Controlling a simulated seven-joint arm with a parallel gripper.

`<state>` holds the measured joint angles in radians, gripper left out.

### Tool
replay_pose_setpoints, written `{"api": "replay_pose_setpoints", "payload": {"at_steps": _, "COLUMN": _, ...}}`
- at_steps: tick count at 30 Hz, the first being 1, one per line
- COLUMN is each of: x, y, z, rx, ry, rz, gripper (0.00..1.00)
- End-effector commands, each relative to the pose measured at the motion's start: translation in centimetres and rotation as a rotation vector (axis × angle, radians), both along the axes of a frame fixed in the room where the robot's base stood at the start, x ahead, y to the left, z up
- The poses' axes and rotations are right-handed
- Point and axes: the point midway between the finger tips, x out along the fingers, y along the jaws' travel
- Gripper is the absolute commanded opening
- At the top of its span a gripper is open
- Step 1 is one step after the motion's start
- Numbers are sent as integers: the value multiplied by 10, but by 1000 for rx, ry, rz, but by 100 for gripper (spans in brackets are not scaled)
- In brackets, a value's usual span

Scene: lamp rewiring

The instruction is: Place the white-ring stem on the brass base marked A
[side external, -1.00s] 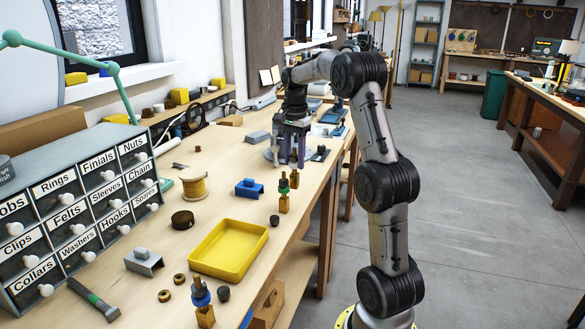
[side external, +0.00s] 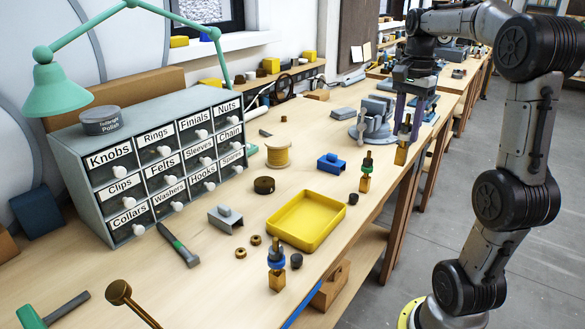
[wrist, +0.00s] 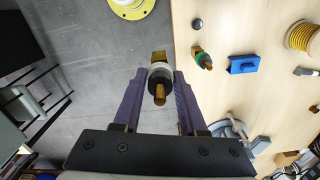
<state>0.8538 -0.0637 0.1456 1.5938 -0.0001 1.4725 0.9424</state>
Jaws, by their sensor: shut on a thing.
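My gripper (wrist: 158,87) is shut on the white-ring stem (wrist: 160,72), a brass piece with a pale ring, a dark collar and a square brass block. In the side external view the stem (side external: 403,142) hangs upright below the purple fingers of my gripper (side external: 411,112), near the bench's right edge. In the wrist view floor shows behind it. A green-ring stem (side external: 366,172) and a blue-ring stem (side external: 276,268) stand on the bench, each with a brass block at the bottom. I cannot read a mark A on any brass part, so I cannot tell which is that base.
A grey vise (side external: 375,124) stands left of my gripper. A yellow tray (side external: 307,221), blue block (side external: 332,163), wire spool (side external: 278,154) and small brass rings (side external: 240,253) lie nearer. The labelled drawer cabinet (side external: 150,165) and green lamp (side external: 65,90) are at left.

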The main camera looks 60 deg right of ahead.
Motion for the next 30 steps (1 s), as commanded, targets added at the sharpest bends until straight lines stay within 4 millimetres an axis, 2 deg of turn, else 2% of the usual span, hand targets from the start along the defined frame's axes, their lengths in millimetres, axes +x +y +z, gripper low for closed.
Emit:
{"api": "replay_pose_setpoints", "payload": {"at_steps": 1, "x": 8, "y": -2, "z": 9, "rx": -12, "ry": -11, "rz": 32, "gripper": 0}}
{"api": "replay_pose_setpoints", "payload": {"at_steps": 4, "x": 32, "y": 5, "z": 18, "rx": -15, "ry": -14, "rz": 128, "gripper": 0}}
{"api": "replay_pose_setpoints", "payload": {"at_steps": 8, "x": 74, "y": 24, "z": 28, "rx": -17, "ry": -18, "rz": 284, "gripper": 0}}
{"api": "replay_pose_setpoints", "payload": {"at_steps": 12, "x": 122, "y": 58, "z": 33, "rx": -17, "ry": -19, "rz": 462, "gripper": 0}}
{"api": "replay_pose_setpoints", "payload": {"at_steps": 16, "x": 158, "y": 94, "z": 34, "rx": -17, "ry": -21, "rz": 596, "gripper": 0}}
{"api": "replay_pose_setpoints", "payload": {"at_steps": 19, "x": 176, "y": 118, "z": 31, "rx": -14, "ry": -19, "rz": 669, "gripper": 0}}
{"api": "replay_pose_setpoints", "payload": {"at_steps": 24, "x": 191, "y": 143, "z": 25, "rx": -8, "ry": -10, "rz": 737, "gripper": 0}}
{"api": "replay_pose_setpoints", "payload": {"at_steps": 30, "x": 211, "y": 145, "z": 14, "rx": -3, "ry": -5, "rz": 753, "gripper": 0}}
